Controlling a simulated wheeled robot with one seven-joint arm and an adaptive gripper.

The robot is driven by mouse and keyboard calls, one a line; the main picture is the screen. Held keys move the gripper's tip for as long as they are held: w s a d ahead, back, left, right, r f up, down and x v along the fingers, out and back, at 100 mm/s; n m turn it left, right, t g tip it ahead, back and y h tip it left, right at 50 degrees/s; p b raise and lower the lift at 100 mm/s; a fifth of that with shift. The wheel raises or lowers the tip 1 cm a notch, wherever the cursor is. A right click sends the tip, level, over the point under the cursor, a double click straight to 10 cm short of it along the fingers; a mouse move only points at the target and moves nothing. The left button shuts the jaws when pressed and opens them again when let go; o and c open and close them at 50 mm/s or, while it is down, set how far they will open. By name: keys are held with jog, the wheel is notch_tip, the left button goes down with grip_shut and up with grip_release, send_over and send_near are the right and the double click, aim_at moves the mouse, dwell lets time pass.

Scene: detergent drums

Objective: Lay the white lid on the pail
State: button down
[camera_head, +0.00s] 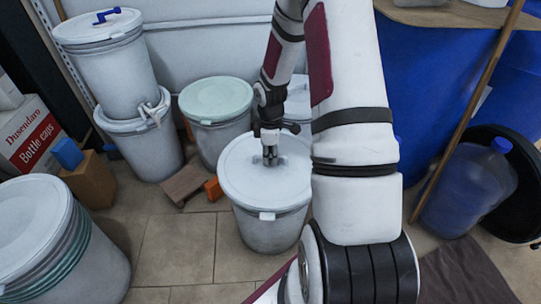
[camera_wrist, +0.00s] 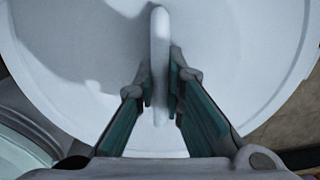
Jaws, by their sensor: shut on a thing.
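The white lid (camera_head: 245,183) is level over the top of a grey-white pail (camera_head: 270,232) in the middle of the floor. I cannot tell whether it rests fully on the rim or sits just above it. My gripper (camera_head: 270,158) points straight down at the lid's centre. In the wrist view, the lid (camera_wrist: 90,60) fills most of the picture. My gripper (camera_wrist: 162,88) has its two fingers on either side of the lid's raised bar handle (camera_wrist: 159,45) and is shut on it. The pail is hidden under the lid in the wrist view.
A pail with a pale green lid (camera_head: 215,98) stands close behind, left. Stacked drums (camera_head: 112,70), a wooden block (camera_head: 186,183) and an orange block (camera_head: 213,188) are left. A lidded drum (camera_head: 60,245) is front left. A blue jug (camera_head: 470,185) and leaning pole (camera_head: 470,105) are right.

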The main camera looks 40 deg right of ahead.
jog(key=shift+f, duration=0.15)
dwell(0.5)
jog(key=c, duration=1.6)
grip_release()
jog(key=shift+o, duration=0.6)
jog(key=o, duration=0.4)
jog(key=shift+c, duration=0.2)
jog(key=shift+r+p, duration=3.3)
jog(key=shift+r, duration=0.25)
